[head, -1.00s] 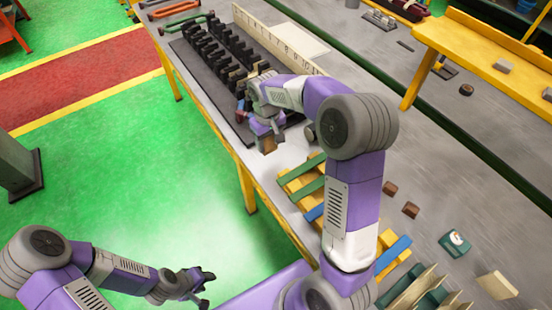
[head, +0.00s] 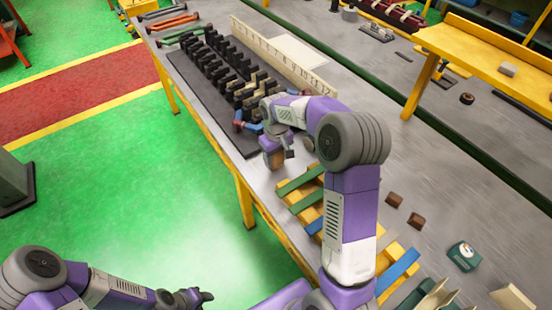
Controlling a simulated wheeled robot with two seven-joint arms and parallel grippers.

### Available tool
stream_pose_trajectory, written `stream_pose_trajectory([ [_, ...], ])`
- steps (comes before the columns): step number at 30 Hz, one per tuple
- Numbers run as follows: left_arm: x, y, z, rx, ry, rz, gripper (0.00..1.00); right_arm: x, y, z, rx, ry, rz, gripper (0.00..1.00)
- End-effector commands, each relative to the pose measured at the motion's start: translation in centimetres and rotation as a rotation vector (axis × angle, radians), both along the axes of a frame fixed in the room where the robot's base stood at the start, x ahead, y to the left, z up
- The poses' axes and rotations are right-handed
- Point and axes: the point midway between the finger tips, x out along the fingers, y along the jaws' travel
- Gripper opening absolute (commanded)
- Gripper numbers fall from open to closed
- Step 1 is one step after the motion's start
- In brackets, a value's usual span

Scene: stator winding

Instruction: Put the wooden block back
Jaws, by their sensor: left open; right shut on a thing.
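The wooden block (head: 273,160) is a small brown piece low in my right gripper (head: 274,150), just off the near end of the dark mat (head: 238,146). My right gripper is shut on it and points down. The gripper and arm hide part of the block, and I cannot tell if it touches the table. A small blue and reddish piece (head: 248,127) shows beside the gripper at the mat's near end. My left gripper (head: 200,297) is open and empty, low in the picture over the green floor side.
Rows of black holders (head: 222,68) stand on the mat beside a numbered pale strip (head: 285,58). A yellow rack with green and blue bars (head: 303,180) lies nearer. Brown blocks (head: 394,200) and a green device (head: 463,256) lie to the right. Grey table is bare between.

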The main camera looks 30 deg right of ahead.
Motion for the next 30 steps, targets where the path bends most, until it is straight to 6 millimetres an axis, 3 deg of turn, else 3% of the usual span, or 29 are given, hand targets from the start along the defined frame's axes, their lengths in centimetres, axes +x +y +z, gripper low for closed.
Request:
stream_pose_trajectory([
  [10,0.0,0.0,-0.2,0.0,0.0,0.0,0.43,0.0,0.0,-0.3,0.0,-0.002,0.0,0.06],
  [11,0.0,0.0,-0.2,0.0,0.0,0.0,0.43,0.0,0.0,-0.4,0.0,-0.002,0.0,0.56],
  [16,0.0,0.0,-0.1,0.0,0.0,0.0,0.43,0.0,0.0,-0.3,0.0,-0.002,0.0,0.8],
  [25,0.0,0.0,0.0,0.0,0.0,0.0,0.43,0.0,0.0,0.0,0.0,-0.003,0.0,0.8],
  [30,0.0,0.0,0.6,0.0,0.0,0.0,0.43,0.1,0.0,2.1,-0.001,-0.005,0.0,0.8],
])
